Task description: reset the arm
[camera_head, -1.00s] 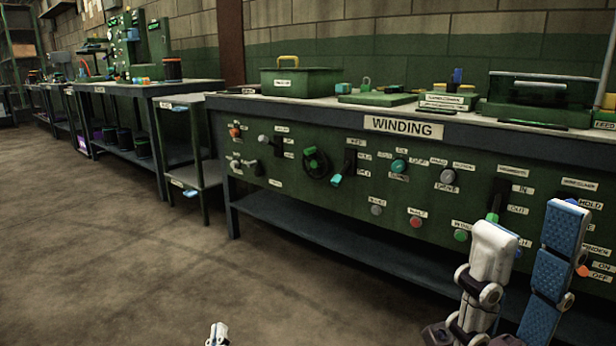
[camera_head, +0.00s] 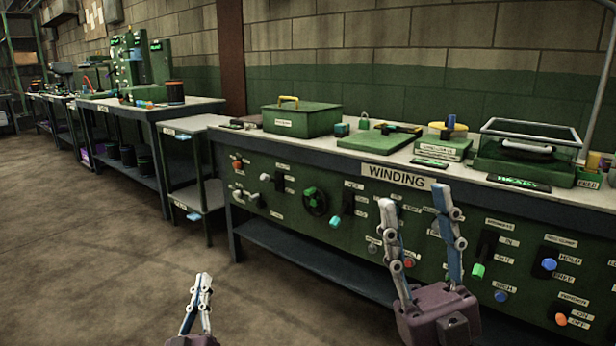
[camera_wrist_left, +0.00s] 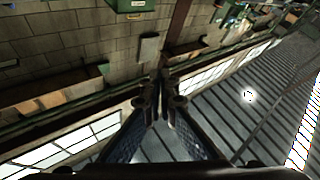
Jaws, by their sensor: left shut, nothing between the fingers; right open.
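My left gripper (camera_head: 204,282) is low in the head view, in front of open floor, its fingers together with nothing between them. In the left wrist view its fingers (camera_wrist_left: 160,85) meet at the tips, against brick wall and windows. My right gripper (camera_head: 418,205) points up in front of the winding bench panel (camera_head: 290,222), with its two fingers apart and nothing between them. The fingers hide part of the knobs and labels behind them. I cannot tell how far the fingers are from the panel.
The winding bench top carries a green box with a yellow handle (camera_head: 301,120), a green plate (camera_head: 380,142) and a clear-lidded case (camera_head: 525,155). A small side table (camera_head: 192,125) and a further bench (camera_head: 140,108) stand left. The floor (camera_head: 90,260) at left is clear.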

